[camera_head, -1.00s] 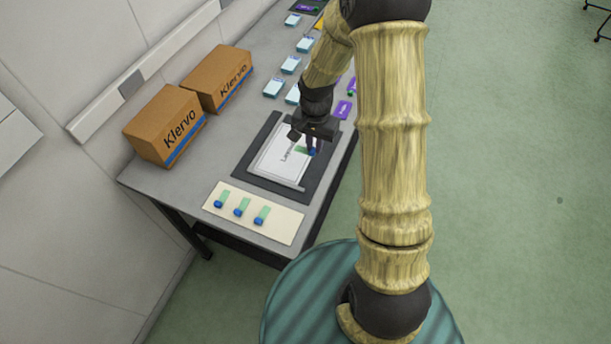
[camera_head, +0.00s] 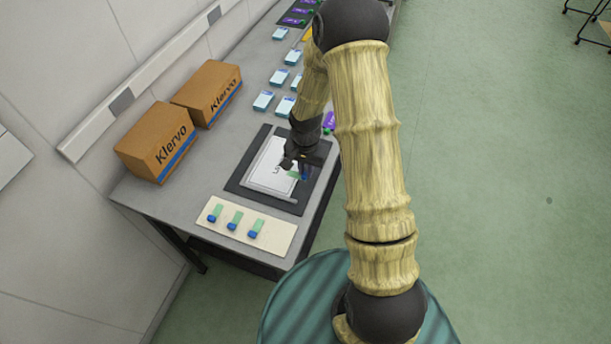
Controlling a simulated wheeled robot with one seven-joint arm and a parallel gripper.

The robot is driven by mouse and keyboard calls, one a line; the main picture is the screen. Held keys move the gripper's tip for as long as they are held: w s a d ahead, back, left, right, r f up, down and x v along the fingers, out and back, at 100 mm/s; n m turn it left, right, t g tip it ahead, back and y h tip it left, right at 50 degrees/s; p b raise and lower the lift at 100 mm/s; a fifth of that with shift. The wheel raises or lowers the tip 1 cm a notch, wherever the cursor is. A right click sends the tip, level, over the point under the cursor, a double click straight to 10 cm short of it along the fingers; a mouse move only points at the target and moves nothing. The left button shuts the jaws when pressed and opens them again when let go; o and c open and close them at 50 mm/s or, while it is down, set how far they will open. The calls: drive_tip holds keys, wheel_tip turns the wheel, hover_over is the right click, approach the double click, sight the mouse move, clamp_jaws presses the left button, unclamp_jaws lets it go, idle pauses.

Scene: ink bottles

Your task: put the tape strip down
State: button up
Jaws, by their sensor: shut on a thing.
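My gripper (camera_head: 304,172) is over the right part of a white sheet (camera_head: 262,173) that lies on a dark mat (camera_head: 237,179). It is shut on a tape strip (camera_head: 293,175), green with a blue end, which shows partly beneath the fingers. My gripper hides part of the strip, and I cannot tell whether the strip touches the sheet. Three more green strips with blue ends lie on a cream card (camera_head: 279,237) at the near end of the table.
Two brown Klervo boxes (camera_head: 157,143) stand along the wall side of the grey table (camera_head: 165,198). Several light blue and white packs (camera_head: 263,101) lie farther back, with purple items (camera_head: 328,122) near the right edge. Bare table shows between boxes and mat.

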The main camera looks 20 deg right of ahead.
sight(306, 177)
drive_tip(key=shift+f+p, duration=0.4)
drive_tip(key=shift+f, duration=1.7)
drive_tip(key=shift+f, duration=0.2)
drive_tip(key=o, duration=0.7)
drive_tip(key=shift+r, duration=0.2)
wheel_tip(306, 177, up, 12)
drive_tip(key=shift+r+b, duration=0.1)
drive_tip(key=shift+b, duration=1)
